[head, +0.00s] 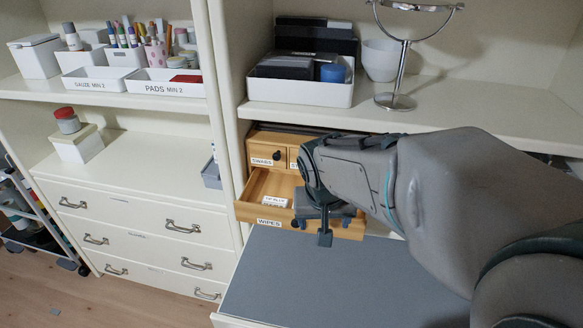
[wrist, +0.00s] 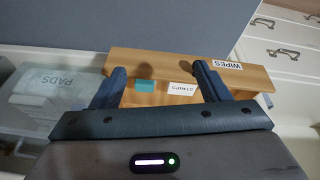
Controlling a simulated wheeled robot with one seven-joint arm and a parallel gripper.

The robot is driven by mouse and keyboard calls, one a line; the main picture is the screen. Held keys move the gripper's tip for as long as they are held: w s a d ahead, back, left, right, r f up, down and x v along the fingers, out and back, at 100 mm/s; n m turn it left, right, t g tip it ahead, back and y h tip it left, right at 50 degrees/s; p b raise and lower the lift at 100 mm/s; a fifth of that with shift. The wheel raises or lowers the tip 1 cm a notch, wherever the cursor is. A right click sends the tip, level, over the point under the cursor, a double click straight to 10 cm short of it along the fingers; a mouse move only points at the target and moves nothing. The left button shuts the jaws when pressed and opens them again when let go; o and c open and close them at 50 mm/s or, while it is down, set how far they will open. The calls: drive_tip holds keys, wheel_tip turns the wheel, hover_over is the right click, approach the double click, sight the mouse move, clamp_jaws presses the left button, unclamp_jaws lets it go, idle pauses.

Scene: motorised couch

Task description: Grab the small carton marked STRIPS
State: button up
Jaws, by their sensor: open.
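The small white carton marked STRIPS (wrist: 181,90) lies inside the open wooden drawer labelled WIPES (wrist: 170,64), between my fingers and nearer the right one. In the head view a white carton (head: 275,201) shows in that drawer (head: 262,187), left of my gripper; its print is too small to read. My gripper (head: 325,225) is over the right part of the drawer, near its front. In the wrist view the fingers of my gripper (wrist: 159,72) are spread apart with nothing held. My gripper and forearm hide the right side of the drawer in the head view.
A teal item (wrist: 145,86) lies beside the carton in the drawer. The shut SWABS drawer (head: 265,153) is above it. A shelf (head: 430,110) with a black-filled white box and a mirror (head: 395,100) overhangs. A clear grey surface (head: 310,280) lies in front.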

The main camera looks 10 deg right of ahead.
drive_tip(key=w+a+r+m+p, duration=0.15)
drive_tip(key=w+p, duration=0.25)
drive_tip(key=w, duration=0.7)
drive_tip(key=shift+m+t, duration=0.4)
drive_tip(key=shift+m, duration=0.05)
drive_tip(key=x, duration=1.4)
drive_tip(key=shift+w+a, duration=0.15)
drive_tip(key=shift+w, duration=0.25)
drive_tip(key=shift+r, duration=0.1)
drive_tip(key=c, duration=0.8)
